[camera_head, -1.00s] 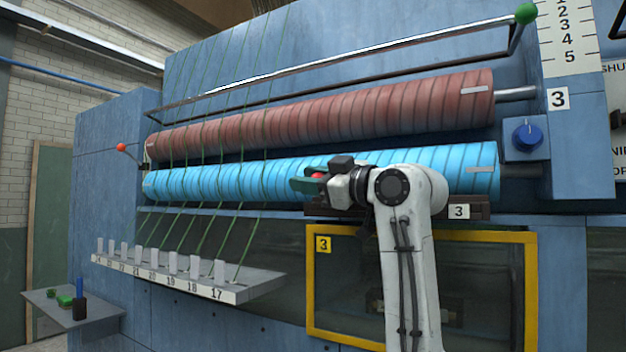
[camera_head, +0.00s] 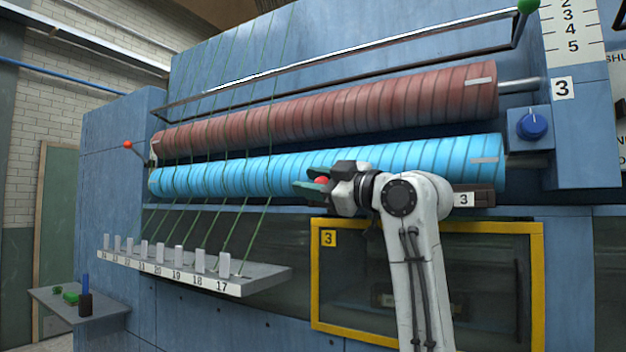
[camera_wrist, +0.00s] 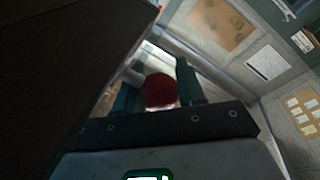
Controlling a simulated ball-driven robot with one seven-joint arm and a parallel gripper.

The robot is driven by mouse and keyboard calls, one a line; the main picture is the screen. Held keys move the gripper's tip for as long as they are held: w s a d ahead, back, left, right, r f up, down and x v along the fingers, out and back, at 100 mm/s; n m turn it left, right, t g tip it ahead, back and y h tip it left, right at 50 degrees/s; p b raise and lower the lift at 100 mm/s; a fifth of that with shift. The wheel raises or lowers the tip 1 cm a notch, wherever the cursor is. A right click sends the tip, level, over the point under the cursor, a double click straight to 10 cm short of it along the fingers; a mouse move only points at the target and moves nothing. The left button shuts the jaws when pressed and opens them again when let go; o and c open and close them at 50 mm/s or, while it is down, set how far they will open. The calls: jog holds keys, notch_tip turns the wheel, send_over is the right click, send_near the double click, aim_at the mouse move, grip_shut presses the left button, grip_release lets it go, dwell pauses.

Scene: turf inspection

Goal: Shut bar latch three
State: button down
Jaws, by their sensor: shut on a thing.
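My gripper (camera_head: 311,183) has teal fingers and is shut on a red ball knob (camera_head: 322,181), in front of the blue roller's lower edge. In the wrist view the dark red knob (camera_wrist: 158,90) sits between the two teal fingers. I take it for the knob of bar latch three, since the dark bar (camera_head: 484,190) behind my arm carries a white plate marked 3 (camera_head: 463,199). My gripper and arm hide the middle of this bar and the knob's stem, so I cannot tell how the latch stands.
The blue roller (camera_head: 420,158) and red roller (camera_head: 400,105) lie close behind my gripper. Below is a yellow-framed window (camera_head: 430,223) marked 3. A numbered shelf with white pegs (camera_head: 195,283) and taut green strands stands left. A small side shelf (camera_head: 105,309) juts out further left.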

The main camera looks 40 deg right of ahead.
jog(key=shift+w+d+f, duration=0.1)
jog(key=shift+w+f, duration=0.05)
jog(key=shift+f, duration=0.35)
jog(key=c, duration=0.8)
grip_release()
jog(key=shift+c, duration=0.2)
jog(key=shift+o, duration=0.4)
jog(key=shift+r, duration=0.1)
jog(key=b+v, duration=0.2)
jog(key=v, duration=0.9)
jog(key=shift+r, duration=0.15)
